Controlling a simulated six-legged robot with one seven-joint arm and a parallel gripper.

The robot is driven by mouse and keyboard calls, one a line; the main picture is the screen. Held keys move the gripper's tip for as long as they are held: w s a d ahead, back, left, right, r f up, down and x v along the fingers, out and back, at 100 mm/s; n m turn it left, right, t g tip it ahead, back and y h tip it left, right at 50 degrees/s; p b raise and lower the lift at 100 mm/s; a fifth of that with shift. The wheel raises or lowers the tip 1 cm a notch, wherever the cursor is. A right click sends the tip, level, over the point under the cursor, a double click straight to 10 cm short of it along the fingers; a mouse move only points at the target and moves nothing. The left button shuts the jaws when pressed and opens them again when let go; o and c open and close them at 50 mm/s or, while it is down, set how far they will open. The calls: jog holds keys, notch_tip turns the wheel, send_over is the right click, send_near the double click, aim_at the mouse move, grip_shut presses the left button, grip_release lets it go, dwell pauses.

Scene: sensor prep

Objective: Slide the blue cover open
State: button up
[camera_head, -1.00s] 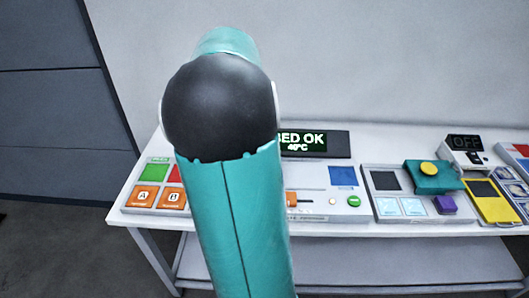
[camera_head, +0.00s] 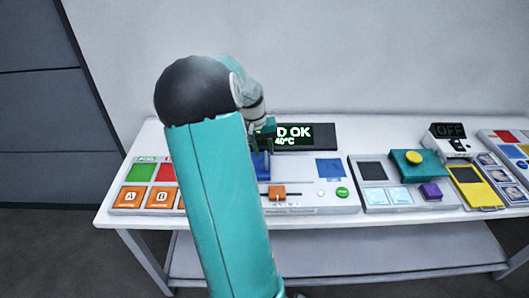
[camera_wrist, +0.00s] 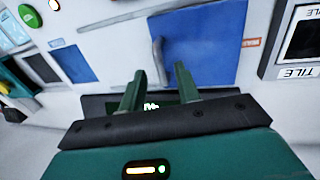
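The blue cover (camera_wrist: 205,48) lies on the white panel, in the upper middle of the wrist view. My arm hides the rest.
The display (camera_head: 308,137) stands behind the panel. A flat blue square (camera_head: 330,168), an orange slider (camera_head: 277,192) and a green button (camera_head: 342,192) lie to the right. Coloured tiles (camera_head: 141,172) lie at the left. A teal block with a yellow knob (camera_head: 414,158) stands further right.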

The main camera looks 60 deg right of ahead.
jog(key=shift+s+d+f, duration=0.1)
jog(key=shift+s+f, duration=0.05)
jog(key=shift+f, duration=0.7)
grip_shut()
jog(key=s+d, duration=0.2)
jog(key=s, duration=0.2)
jog(key=s+d, duration=0.2)
jog(key=s, duration=0.2)
jog(key=s+d, duration=0.2)
jog(key=s, duration=0.3)
jog(key=shift+d+r, duration=0.1)
jog(key=shift+d, duration=0.2)
grip_release()
jog(key=shift+s, duration=0.1)
